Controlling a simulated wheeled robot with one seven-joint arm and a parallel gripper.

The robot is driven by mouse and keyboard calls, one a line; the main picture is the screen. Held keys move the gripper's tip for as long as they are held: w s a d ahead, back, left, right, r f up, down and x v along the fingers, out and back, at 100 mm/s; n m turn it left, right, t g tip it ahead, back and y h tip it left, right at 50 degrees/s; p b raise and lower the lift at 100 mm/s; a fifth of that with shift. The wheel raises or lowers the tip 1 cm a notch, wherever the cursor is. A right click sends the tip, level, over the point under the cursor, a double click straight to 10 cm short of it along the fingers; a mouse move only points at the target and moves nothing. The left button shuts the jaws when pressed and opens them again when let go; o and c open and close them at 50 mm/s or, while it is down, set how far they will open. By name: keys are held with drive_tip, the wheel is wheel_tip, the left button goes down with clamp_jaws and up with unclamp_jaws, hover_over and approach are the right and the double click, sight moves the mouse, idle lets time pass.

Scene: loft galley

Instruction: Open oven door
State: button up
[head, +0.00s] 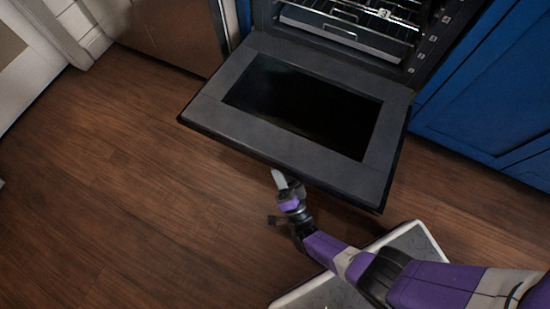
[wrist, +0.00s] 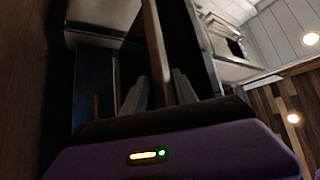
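The oven door (head: 215,105) is swung down, lying open and close to level, with a dark window in its middle. The oven cavity (head: 345,25) shows behind it with metal racks inside. My gripper (head: 281,182) is at the door's front edge, near its middle, and seems lower than the door. In the wrist view my gripper (wrist: 160,82) has its two grey fingers apart. A pale bar runs between them in that picture; I cannot tell whether it is the door handle or something behind. The handle is not clearly visible in the head view. Contact with the door cannot be made out.
Blue cabinets (head: 490,100) stand to the right of the oven. A brown metallic-looking front (head: 170,32) is to its left. The wooden floor (head: 130,200) is clear at the left and in front of the door.

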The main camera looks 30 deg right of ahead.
drive_tip(key=shift+o, duration=0.5)
drive_tip(key=shift+a, duration=0.1)
drive_tip(key=shift+s, duration=0.1)
drive_tip(key=shift+a+r, duration=0.1)
drive_tip(key=shift+r, duration=0.05)
wheel_tip(320, 180, up, 19)
drive_tip(key=p, duration=1.3)
drive_tip(key=shift+a+r, duration=0.15)
drive_tip(key=shift+r, duration=0.35)
drive_tip(key=shift+s+f, duration=0.15)
drive_tip(key=shift+f, duration=0.1)
drive_tip(key=b, duration=0.4)
hover_over(295, 175)
drive_tip(key=shift+f, duration=2.65)
